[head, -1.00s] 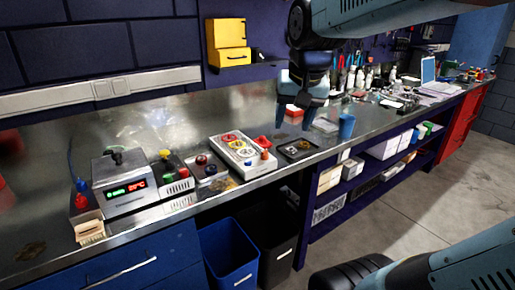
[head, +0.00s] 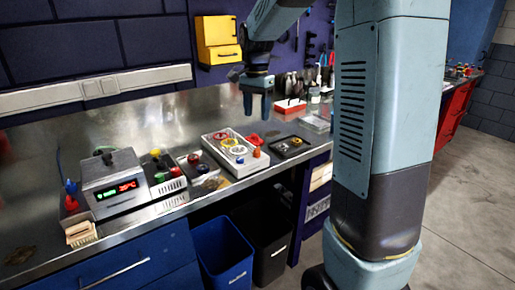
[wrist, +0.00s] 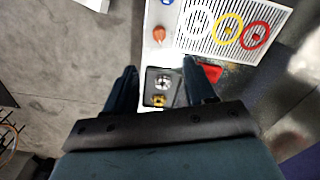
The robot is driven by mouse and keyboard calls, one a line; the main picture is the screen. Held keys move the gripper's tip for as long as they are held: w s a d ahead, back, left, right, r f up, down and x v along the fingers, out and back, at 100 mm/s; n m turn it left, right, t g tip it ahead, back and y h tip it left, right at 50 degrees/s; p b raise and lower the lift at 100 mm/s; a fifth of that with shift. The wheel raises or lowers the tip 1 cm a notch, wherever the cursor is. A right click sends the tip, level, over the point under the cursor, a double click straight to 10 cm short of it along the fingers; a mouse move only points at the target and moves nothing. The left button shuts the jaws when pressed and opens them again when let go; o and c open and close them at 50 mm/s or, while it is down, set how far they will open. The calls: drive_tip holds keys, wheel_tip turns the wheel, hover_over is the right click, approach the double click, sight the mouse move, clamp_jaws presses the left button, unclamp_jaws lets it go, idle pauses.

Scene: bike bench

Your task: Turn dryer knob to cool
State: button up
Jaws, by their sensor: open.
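A grey box with a green and red lit display (head: 118,186) stands on the bench at the left in the head view; it looks like the dryer. A dark knob (head: 106,158) sits on its top; its setting is too small to read. My gripper (head: 257,115) is open and empty, pointing down above the bench, well to the right of the grey box. In the wrist view my gripper (wrist: 160,76) has its fingers apart over a small black tray (wrist: 149,88). The grey box and its knob are not in the wrist view.
A white board with coloured rings (head: 235,164) lies further right, near the black tray. A blue bin (head: 222,250) is below.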

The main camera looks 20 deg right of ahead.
sight(257, 148)
wheel_tip(257, 148, down, 14)
drive_tip(key=shift+r, duration=0.2)
idle(0.4)
drive_tip(key=shift+c, duration=0.2)
